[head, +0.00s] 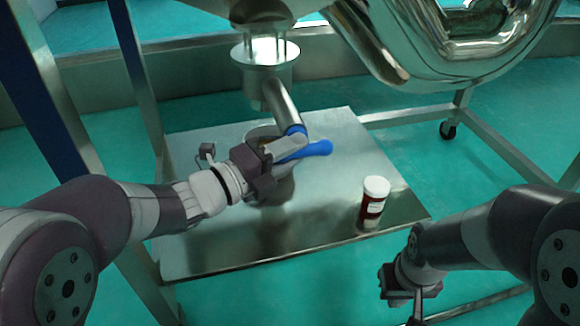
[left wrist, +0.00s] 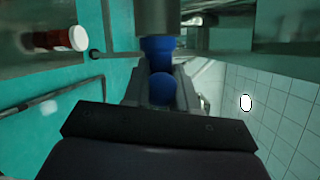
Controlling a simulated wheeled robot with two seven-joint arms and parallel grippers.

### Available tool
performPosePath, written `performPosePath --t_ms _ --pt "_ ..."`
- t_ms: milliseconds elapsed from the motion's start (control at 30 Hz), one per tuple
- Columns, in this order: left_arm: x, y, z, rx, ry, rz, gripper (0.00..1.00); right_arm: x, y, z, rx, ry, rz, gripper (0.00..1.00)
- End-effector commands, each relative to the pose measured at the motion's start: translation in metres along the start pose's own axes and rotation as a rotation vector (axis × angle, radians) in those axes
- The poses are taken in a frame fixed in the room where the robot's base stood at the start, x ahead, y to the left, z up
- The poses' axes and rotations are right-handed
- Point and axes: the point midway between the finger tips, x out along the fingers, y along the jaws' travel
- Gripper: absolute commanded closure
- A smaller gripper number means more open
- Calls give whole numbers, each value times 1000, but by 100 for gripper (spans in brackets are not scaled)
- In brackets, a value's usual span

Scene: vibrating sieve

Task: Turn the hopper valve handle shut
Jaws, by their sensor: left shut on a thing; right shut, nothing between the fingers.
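The blue valve handle (head: 316,149) sticks out to the right below the hopper's steel outlet pipe (head: 281,104). My left gripper (head: 290,147) is at the handle and shut on it. In the left wrist view the blue handle (left wrist: 162,90) sits between the two fingers, with the steel pipe (left wrist: 157,18) beyond it. The handle's near part is hidden by the fingers in the head view. My right gripper (head: 416,305) is shut and empty at the lower right, away from the valve.
A white-capped bottle with a dark red label (head: 373,204) stands on the steel platform (head: 330,240), right of the valve. A steel container (head: 268,190) is partly hidden under the outlet behind my left gripper. Steel frame legs (head: 520,160) stand around the platform.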

Motion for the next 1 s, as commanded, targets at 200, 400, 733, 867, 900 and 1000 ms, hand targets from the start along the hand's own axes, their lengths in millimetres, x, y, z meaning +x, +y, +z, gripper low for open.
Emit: performPosePath --t_ms 200,400,733,867,900,1000 --pt "0 7 -5 -27 0 -53 100 19 0 2 0 0 0 100" --pt "0 6 -5 -36 -4 -73 100 22 0 3 0 0 0 100" --pt "0 5 -5 -38 -4 -73 100 21 0 2 0 0 0 100" --pt "0 5 -4 -37 -6 -74 51 21 0 2 0 0 0 100" --pt "0 5 -4 -36 -7 -74 51 21 0 2 0 0 0 100" --pt "0 4 -3 -35 -9 -76 51 21 0 2 0 0 0 100"
